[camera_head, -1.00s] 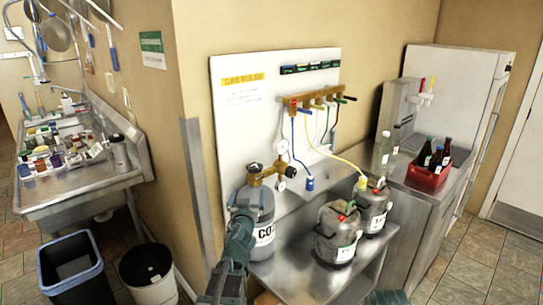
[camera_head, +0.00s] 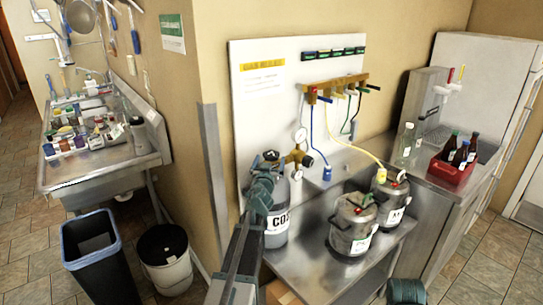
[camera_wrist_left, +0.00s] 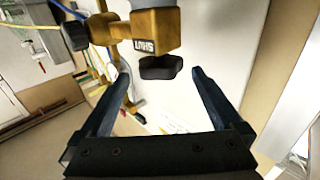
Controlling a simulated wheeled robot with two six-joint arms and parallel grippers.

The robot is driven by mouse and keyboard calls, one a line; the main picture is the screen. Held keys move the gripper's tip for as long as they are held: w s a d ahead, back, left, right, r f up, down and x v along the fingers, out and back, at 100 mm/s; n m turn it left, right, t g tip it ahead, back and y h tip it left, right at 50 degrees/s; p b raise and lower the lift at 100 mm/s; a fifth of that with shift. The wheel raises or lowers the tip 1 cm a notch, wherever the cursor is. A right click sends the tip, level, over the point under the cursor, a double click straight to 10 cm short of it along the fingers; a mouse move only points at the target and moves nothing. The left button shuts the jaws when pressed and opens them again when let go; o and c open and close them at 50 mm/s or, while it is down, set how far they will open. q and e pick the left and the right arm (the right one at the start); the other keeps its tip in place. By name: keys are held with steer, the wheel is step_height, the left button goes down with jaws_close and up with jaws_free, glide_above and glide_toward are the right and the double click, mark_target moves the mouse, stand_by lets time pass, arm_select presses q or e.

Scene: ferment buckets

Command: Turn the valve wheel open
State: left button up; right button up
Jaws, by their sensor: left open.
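The grey CO2 cylinder (camera_head: 277,222) stands upright on the steel bench, with a brass valve (camera_head: 297,157) and gauges on top. A black knob (camera_head: 270,155) shows at the valve's left, just above my left gripper (camera_head: 262,180), which covers part of the cylinder. In the left wrist view, a black wheel (camera_wrist_left: 161,67) sits below a brass body marked SHUT (camera_wrist_left: 148,46). It lies between the open fingertips of my left gripper (camera_wrist_left: 160,72), with a gap to both sides and no visible contact. My right gripper is not in view.
A brass manifold (camera_head: 336,86) with blue and yellow hoses hangs on the white board (camera_head: 262,110) behind. A red crate (camera_head: 452,170) of bottles is at right; bins (camera_head: 92,250) stand at lower left.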

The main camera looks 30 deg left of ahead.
mark_target(271, 154)
arm_select(q)
steer(key=shift+x, duration=2.4)
steer(key=shift+c, duration=0.3)
steer(key=c, duration=1.2)
